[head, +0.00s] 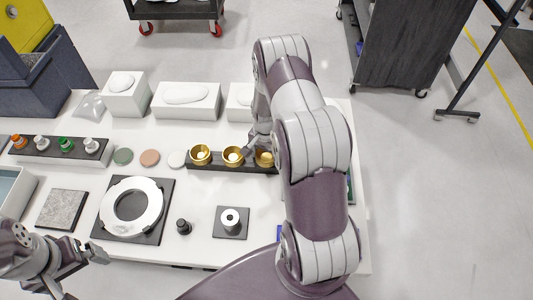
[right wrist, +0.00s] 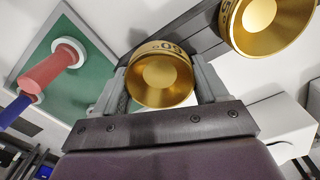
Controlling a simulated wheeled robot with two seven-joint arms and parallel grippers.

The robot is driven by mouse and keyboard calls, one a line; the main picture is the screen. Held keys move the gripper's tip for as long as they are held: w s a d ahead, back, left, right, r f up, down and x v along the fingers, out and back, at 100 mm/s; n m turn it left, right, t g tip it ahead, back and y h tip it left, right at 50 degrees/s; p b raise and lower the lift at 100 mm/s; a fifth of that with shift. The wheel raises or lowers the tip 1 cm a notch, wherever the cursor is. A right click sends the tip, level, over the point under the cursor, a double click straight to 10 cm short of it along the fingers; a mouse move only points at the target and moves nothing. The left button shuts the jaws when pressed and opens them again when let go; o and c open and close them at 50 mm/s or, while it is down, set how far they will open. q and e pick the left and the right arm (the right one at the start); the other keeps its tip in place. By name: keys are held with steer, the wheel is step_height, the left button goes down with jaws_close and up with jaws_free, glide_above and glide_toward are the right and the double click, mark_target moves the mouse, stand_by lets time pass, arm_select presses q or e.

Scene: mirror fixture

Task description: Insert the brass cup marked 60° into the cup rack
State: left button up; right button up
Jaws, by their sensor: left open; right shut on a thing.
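The brass cup marked 60° (right wrist: 160,80) is between the two fingers of my right gripper (right wrist: 163,92), which is shut on it. In the head view this cup (head: 264,159) is at the right end of the dark cup rack (head: 215,166), partly hidden by my right arm. I cannot tell whether it is fully seated or just above the rack. Two other brass cups (head: 200,153) and (head: 233,155) stand in the rack to its left; one also shows in the right wrist view (right wrist: 268,22). My left gripper (head: 92,254) is open and empty at the lower left.
A white ring on a dark plate (head: 155,225), a small black knob (head: 183,226) and a white spool on a grey plate (head: 231,222) lie in front of the rack. White boxes (head: 187,101) stand behind it. A green board with a red-handled piece (right wrist: 50,70) is beside the gripper.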

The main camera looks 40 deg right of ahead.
steer(key=o, duration=1.2)
steer(key=shift+r, duration=0.2)
step_height(320, 180, up, 12)
steer(key=b, duration=0.3)
steer(key=shift+r, duration=0.2)
steer(key=s+a+n+b, duration=0.2)
steer(key=s+a+n, duration=0.3)
steer(key=a, duration=0.3)
steer(key=s+a+n+t+b, duration=0.1)
steer(key=s+a+n+b, duration=0.2)
steer(key=s+a+n, duration=0.3)
steer(key=shift+s+a+r+n+t, duration=0.35)
steer(key=shift+a+n, duration=0.65)
steer(key=shift+a, duration=0.25)
